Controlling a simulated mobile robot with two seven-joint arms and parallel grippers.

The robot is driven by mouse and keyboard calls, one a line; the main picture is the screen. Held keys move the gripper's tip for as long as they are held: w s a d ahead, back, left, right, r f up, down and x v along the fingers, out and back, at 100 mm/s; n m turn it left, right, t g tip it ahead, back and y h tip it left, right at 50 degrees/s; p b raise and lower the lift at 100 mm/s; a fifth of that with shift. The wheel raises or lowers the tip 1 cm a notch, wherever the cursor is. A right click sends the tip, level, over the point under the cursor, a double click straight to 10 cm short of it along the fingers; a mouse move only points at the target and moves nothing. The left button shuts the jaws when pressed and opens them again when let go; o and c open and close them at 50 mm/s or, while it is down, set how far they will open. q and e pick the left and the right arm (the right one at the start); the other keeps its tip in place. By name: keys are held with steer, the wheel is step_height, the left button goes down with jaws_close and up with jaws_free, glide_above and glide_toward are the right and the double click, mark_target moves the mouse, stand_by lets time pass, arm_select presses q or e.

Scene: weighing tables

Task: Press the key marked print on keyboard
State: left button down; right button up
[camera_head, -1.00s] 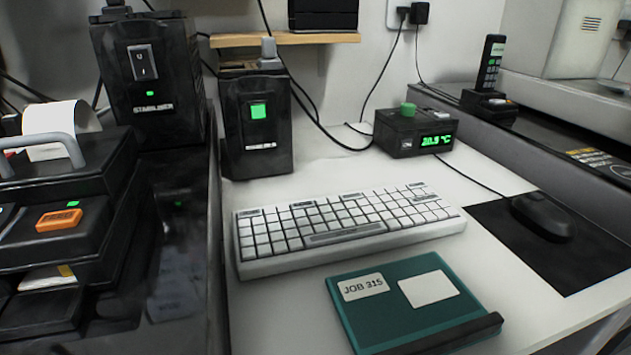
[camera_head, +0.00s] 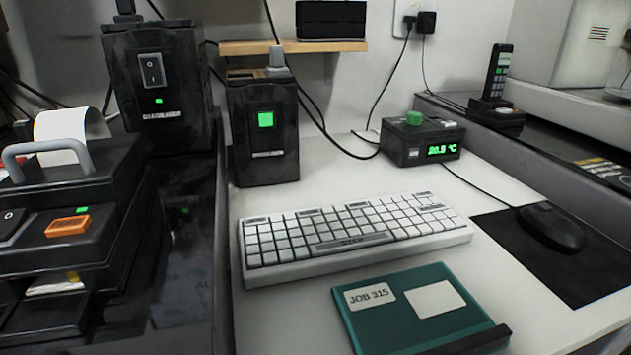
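The white keyboard (camera_head: 350,240) lies on the white table, behind the teal job folder. Its keys are pale, and a few wider keys with dark labels run along its back edge. The long grey key at the front carries a label that I cannot read for sure. The labels on the back keys are too small to read, so I cannot tell which key is marked print. Neither of my grippers shows in the head view, and nothing touches the keyboard.
A teal folder (camera_head: 420,312) marked JOB 315 lies in front. A mouse (camera_head: 551,227) on a black mat is at right. Behind stand a temperature box (camera_head: 421,138) with a green knob and a black unit (camera_head: 263,131) with a green button. Black machines (camera_head: 69,205) fill the left.

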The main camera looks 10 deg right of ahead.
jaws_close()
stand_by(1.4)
